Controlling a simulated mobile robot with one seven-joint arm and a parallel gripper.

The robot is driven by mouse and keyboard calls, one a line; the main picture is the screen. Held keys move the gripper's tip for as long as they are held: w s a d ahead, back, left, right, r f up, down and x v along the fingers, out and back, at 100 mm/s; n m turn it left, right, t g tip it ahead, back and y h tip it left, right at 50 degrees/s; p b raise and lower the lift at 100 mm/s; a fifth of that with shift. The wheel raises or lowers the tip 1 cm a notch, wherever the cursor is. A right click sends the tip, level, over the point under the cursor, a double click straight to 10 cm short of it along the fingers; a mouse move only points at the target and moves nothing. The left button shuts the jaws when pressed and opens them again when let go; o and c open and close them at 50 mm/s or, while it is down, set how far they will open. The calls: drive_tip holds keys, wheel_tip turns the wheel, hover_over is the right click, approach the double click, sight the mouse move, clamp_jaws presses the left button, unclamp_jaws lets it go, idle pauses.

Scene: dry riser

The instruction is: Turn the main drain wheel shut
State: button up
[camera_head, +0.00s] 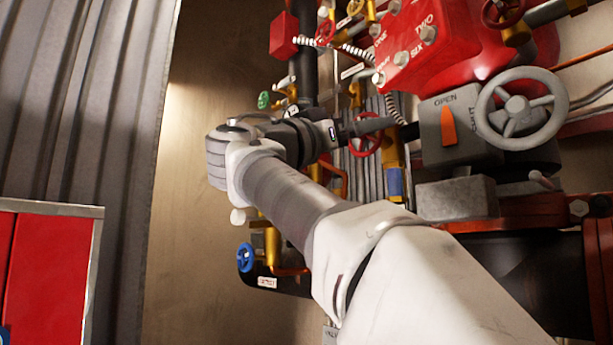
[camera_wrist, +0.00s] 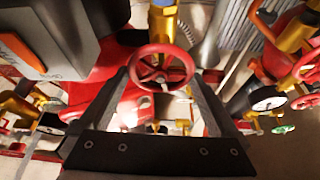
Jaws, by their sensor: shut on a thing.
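A red handwheel (camera_wrist: 161,66) on a yellow brass valve stem (camera_wrist: 163,22) sits between the fingers of my gripper (camera_wrist: 160,80) in the wrist view. My gripper is shut on this wheel, one dark finger on each side of the rim. In the head view, part of the red wheel (camera_head: 364,136) shows behind my gripper (camera_head: 384,125), above a brass fitting with a blue sleeve (camera_head: 395,182). The far side of the wheel is partly hidden there. I cannot read a label naming this wheel as the main drain.
A grey box marked OPEN and SHUT with an orange pointer (camera_head: 448,126) and large grey handwheel (camera_head: 520,108) stands close right. A red labelled box (camera_head: 405,45) is above. A blue handwheel (camera_head: 245,257) is lower left. A gauge (camera_wrist: 268,100) is right in the wrist view.

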drive_tip(key=shift+s+d+f+m+g+y+p, duration=0.15)
drive_tip(key=shift+m+g+p, duration=1.2)
drive_tip(key=shift+m, duration=2.2)
drive_tip(key=shift+a+r+m+g+y+p, duration=0.1)
drive_tip(key=shift+m+g+p, duration=1.25)
drive_tip(key=shift+m, duration=2.15)
drive_tip(key=shift+s+d+f+m+g+y+p, duration=0.15)
drive_tip(key=shift+m+g+p, duration=1.2)
drive_tip(key=shift+m, duration=2.2)
drive_tip(key=shift+g, duration=0.25)
drive_tip(key=o, duration=0.9)
drive_tip(key=shift+o, duration=0.2)
drive_tip(key=shift+a, duration=0.1)
